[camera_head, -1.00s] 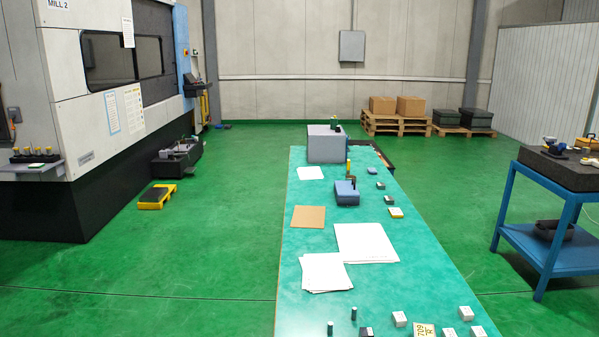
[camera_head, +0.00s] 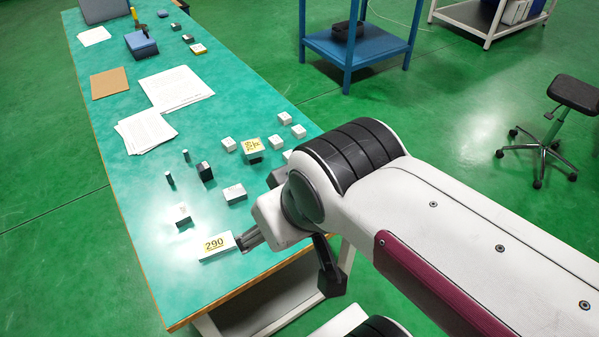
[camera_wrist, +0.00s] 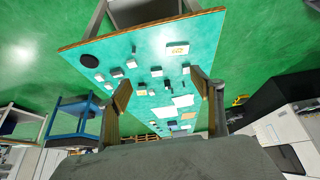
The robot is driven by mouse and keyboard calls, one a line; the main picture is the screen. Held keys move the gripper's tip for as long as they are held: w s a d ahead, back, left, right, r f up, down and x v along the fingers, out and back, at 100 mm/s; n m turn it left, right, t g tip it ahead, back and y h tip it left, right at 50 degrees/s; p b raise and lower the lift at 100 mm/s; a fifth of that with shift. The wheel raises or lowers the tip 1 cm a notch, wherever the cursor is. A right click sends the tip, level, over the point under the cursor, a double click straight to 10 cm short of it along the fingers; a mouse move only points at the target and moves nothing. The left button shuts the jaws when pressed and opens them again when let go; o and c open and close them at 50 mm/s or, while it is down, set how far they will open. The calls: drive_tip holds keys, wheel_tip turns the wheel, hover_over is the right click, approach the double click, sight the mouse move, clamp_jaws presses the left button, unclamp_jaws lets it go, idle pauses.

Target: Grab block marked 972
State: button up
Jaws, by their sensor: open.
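I cannot make out the marking 972 on any block. A white block with a yellow label reading 290 (camera_head: 217,246) lies near the table's front edge; a yellow-labelled plate also shows in the wrist view (camera_wrist: 177,49). Another block with a yellow label (camera_head: 251,146), its number not clearly readable, stands farther back among small white blocks. A pale block with small dark marking (camera_head: 234,193) lies between them.
The green table (camera_head: 150,210) also carries white papers (camera_head: 176,88), a brown sheet (camera_head: 110,82), dark pins and a dark block (camera_head: 205,171). A blue cart (camera_head: 358,47) and a stool (camera_head: 575,95) stand right. My arm hides part of the table's right edge.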

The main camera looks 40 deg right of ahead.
drive_tip(key=w+d+f+t+h, duration=0.1)
drive_tip(key=w+d+f, duration=0.4)
drive_tip(key=w+d, duration=0.3)
drive_tip(key=w+d+f+t+h, duration=0.15)
drive_tip(key=w+d+f, duration=0.35)
drive_tip(key=w, duration=0.5)
drive_tip(key=w+d+f+t, duration=0.1)
drive_tip(key=d+f, duration=0.2)
drive_tip(key=f, duration=0.1)
drive_tip(key=w+d+f+m+t, duration=0.1)
drive_tip(key=d+f, duration=0.3)
drive_tip(key=f, duration=0.1)
drive_tip(key=w+d+f+t, duration=0.1)
drive_tip(key=d+f, duration=0.2)
drive_tip(key=f, duration=0.2)
drive_tip(key=shift+w+d+m, duration=0.2)
drive_tip(key=shift+w+m, duration=0.1)
drive_tip(key=shift+w, duration=0.05)
drive_tip(key=shift+s+d+f+m+t, duration=0.15)
drive_tip(key=shift+s+d+f+t, duration=0.05)
drive_tip(key=shift+f, duration=0.25)
drive_tip(key=shift+s+d+f+m+t, duration=0.15)
drive_tip(key=shift+s+f, duration=0.05)
drive_tip(key=shift+f, duration=0.25)
drive_tip(key=shift+w+f, duration=0.1)
drive_tip(key=shift+w, duration=0.05)
drive_tip(key=shift+x, duration=1.2)
